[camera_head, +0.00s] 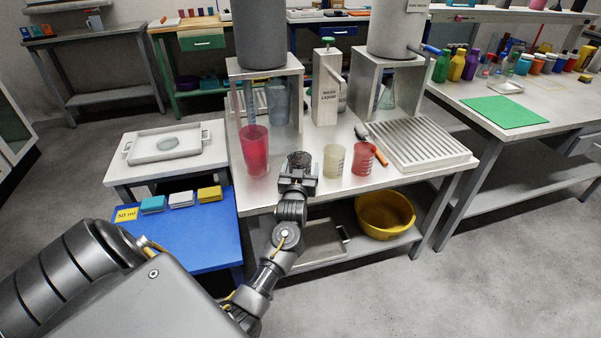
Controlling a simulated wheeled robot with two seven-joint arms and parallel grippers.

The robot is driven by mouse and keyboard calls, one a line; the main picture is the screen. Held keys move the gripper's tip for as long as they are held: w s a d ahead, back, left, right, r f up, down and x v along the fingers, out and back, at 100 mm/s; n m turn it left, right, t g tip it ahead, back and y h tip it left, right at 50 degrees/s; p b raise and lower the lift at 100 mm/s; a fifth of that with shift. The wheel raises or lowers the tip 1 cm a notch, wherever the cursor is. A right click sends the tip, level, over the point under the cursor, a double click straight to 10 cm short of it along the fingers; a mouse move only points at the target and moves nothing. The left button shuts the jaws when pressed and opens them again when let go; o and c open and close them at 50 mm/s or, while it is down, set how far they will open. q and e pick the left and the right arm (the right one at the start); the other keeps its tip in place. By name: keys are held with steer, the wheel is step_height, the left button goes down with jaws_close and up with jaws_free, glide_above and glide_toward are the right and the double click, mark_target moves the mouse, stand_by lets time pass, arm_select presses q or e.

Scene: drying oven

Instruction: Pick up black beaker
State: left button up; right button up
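A dark, black-looking beaker (299,160) stands near the front edge of the white bench, in the middle of the view. My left gripper (298,176) is right in front of it and covers its lower part. The gripper's fingers are small and dark against the beaker, so I cannot tell whether they are apart from it or closed on it. My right gripper is not in view.
A tall red beaker (254,150) stands left of the black one. A cream beaker (333,161) and a short red beaker (362,158) stand close on its right. A drying rack (415,145) lies further right. A wash liquid container (325,90) stands behind.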

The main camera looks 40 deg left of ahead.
arm_select(q)
steer(key=c, duration=0.9)
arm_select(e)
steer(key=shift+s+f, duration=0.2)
arm_select(q)
steer(key=shift+r, duration=0.15)
